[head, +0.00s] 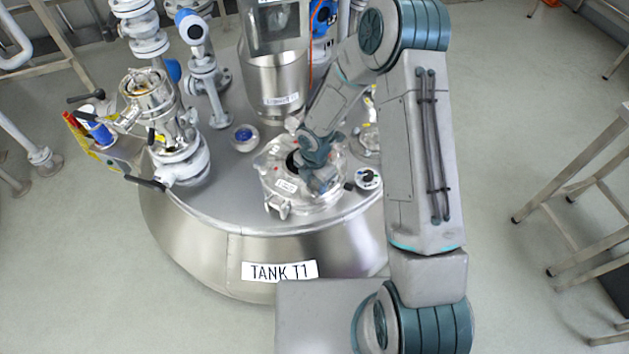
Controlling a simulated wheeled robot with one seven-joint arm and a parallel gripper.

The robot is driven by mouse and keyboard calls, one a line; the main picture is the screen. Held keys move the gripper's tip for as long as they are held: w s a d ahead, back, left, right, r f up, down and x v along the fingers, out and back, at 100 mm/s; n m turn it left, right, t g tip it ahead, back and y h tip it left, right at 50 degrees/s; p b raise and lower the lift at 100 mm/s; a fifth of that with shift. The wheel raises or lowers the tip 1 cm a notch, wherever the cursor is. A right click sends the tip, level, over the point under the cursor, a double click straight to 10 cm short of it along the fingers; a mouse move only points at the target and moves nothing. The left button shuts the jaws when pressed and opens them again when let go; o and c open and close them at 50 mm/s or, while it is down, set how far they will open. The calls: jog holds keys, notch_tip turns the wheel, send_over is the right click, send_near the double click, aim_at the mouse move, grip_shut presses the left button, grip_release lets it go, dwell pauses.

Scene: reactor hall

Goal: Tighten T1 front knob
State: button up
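Tank T1 (190,222) is a large steel vessel with a "TANK T1" label (279,271) on its front wall. A round metal lid (270,172) with clamp knobs around its rim sits on top of the tank. The front knob (278,206) is a small metal piece at the lid's near edge. My arm reaches down from the right, and my gripper (318,183) is over the middle and right of the lid, behind and right of the front knob. It appears apart from that knob. My gripper hides part of the lid, and its fingers are too small and covered to read.
A steel column (275,85) stands behind the lid. Valves and pipes (175,130) crowd the tank's left side. A small round gauge (368,179) sits right of the lid, and a blue-centred port (244,137) sits left. A metal frame (590,190) stands at far right.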

aim_at(314, 184)
jog(key=shift+m, duration=0.4)
jog(key=m+b, duration=0.1)
jog(key=m, duration=0.2)
jog(key=shift+m+b, duration=0.35)
jog(key=shift+m, duration=0.85)
jog(key=o, duration=1)
jog(key=shift+r, duration=0.15)
notch_tip(314, 184, up, 14)
jog(key=p, duration=0.2)
jog(key=shift+f+p, duration=0.2)
jog(key=shift+p, duration=0.2)
